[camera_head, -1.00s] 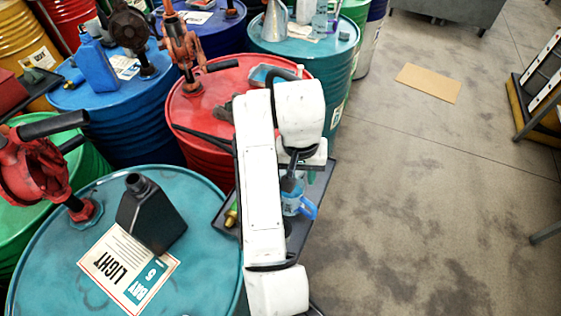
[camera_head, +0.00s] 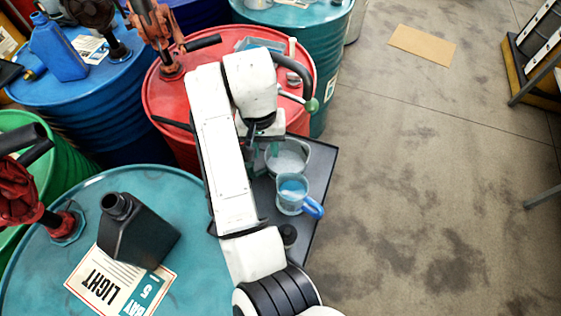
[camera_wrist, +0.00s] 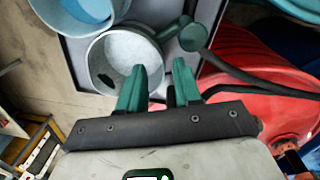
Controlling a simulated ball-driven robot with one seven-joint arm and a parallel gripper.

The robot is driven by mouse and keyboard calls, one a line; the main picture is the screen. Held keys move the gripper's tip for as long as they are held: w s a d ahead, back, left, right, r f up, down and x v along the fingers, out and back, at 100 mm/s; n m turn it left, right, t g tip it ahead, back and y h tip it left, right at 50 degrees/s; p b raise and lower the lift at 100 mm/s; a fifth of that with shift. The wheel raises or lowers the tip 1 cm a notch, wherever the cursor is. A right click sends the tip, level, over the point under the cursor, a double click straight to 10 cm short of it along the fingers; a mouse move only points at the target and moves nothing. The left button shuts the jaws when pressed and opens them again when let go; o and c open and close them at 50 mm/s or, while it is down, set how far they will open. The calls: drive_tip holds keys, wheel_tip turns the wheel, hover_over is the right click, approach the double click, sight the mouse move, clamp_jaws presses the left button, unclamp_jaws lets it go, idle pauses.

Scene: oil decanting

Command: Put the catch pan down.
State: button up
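The catch pan (camera_wrist: 122,52) is a round, pale grey metal pan. It appears to rest on the dark tray (camera_head: 318,190), and it also shows in the head view (camera_head: 290,160) behind the blue measuring jug. My gripper (camera_wrist: 160,75) has two green fingers spread apart at the pan's near right rim. The left finger overlaps the pan's inside and the right one is beyond its rim. A wide gap shows between them, and neither visibly pinches the wall. A dark oval patch shows on the pan's inner left side.
The jug (camera_head: 291,190) holds blue liquid and stands close to the pan. A black canister (camera_head: 140,240) stands on the teal drum (camera_head: 60,215).

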sight(268, 161)
drive_tip(key=shift+s+d+f+p, duration=0.15)
drive_tip(key=shift+f+p, duration=0.25)
drive_tip(key=shift+f, duration=0.95)
drive_tip(key=shift+s+d+f+p, duration=0.1)
drive_tip(key=shift+f+p, duration=0.3)
drive_tip(key=shift+f, duration=0.9)
drive_tip(key=shift+c, duration=0.4)
clamp_jaws()
